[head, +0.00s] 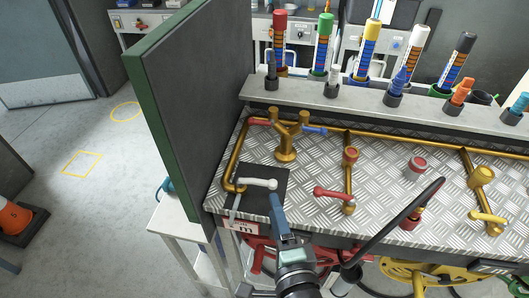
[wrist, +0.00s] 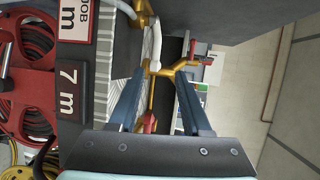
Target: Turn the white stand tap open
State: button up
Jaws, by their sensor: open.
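The white stand tap (head: 258,184) has a white lever handle and stands at the front left of the metal-topped bench, on a dark square mat (head: 268,203). Its lever lies roughly sideways, with a rounded end at the right. My gripper (head: 276,201) reaches in from the front, its tips close to that right end; I cannot tell whether they touch it. In the wrist view my gripper (wrist: 158,80) is open, with two blue fingers apart. A white curved part (wrist: 154,40), probably the tap, shows beyond the tips, not clearly between them.
A tall dark panel (head: 195,95) stands left of the tap. A red-handled tap (head: 333,194) is to the right, and a brass two-way fitting (head: 286,140) is behind. A black hose (head: 400,218) slants up at right. Red reels (wrist: 35,80) hang under the bench.

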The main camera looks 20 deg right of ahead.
aim_at(267, 181)
jog(key=shift+m, duration=0.4)
jog(key=x, duration=0.4)
jog(key=p+x, duration=0.1)
jog(key=x, duration=0.3)
jog(key=f+x, duration=0.1)
jog(key=x, duration=0.3)
jog(key=shift+w+d+p, duration=0.15)
jog(key=shift+p, duration=0.25)
grip_shut()
dwell(0.7)
